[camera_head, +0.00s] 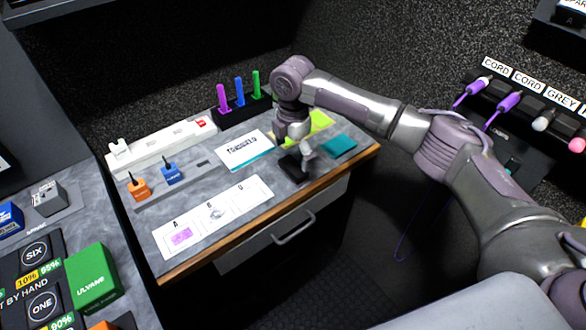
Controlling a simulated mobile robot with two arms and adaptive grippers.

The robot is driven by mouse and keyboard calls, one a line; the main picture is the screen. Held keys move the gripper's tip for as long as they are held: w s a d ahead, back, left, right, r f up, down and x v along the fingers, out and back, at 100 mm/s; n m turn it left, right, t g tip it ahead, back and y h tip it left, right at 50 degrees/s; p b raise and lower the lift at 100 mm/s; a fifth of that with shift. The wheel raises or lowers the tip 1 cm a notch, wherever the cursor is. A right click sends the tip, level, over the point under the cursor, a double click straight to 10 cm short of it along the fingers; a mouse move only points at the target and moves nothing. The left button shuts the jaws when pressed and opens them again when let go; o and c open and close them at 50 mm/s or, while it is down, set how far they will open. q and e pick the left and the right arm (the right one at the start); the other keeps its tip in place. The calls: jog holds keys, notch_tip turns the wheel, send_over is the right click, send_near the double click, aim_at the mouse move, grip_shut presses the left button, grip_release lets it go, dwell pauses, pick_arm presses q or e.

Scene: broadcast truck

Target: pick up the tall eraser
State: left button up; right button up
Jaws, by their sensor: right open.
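My right gripper (297,170) points down over the right part of the grey desk (235,208), near its front edge. Its dark fingers are open, low over the desk top. I cannot make out anything between them. I cannot pick out the tall eraser for certain; the gripper and wrist may hide it. A white strip (205,228) marked with letters lies left of the gripper, with a flat purple piece (180,236) and a small pale piece (214,212) on it. My left gripper is not in view.
A white card (243,150), a yellow-green sheet (321,121) and a teal pad (340,147) lie around the gripper. Upright purple, blue and green sticks stand in a black holder (228,112) behind. A white power strip (160,144) lies at the back left. A drawer handle (294,230) juts out in front.

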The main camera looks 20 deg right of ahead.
aim_at(293, 165)
jog(key=shift+w+d+f, duration=0.1)
jog(key=shift+f, duration=2.6)
jog(key=c, duration=0.8)
jog(key=shift+c, duration=0.2)
jog(key=shift+r+p, duration=0.15)
jog(key=shift+p, duration=0.15)
jog(key=shift+r+p, duration=0.5)
jog(key=shift+p, duration=0.1)
notch_tip(293, 165, up, 4)
jog(key=p, duration=0.4)
jog(key=shift+r+p, duration=0.1)
jog(key=shift+p, duration=0.3)
jog(key=s+d+r+p, duration=0.5)
jog(key=d+p, duration=0.5)
jog(key=p, duration=0.2)
jog(key=shift+s+r, duration=0.3)
jog(key=shift+s, duration=0.2)
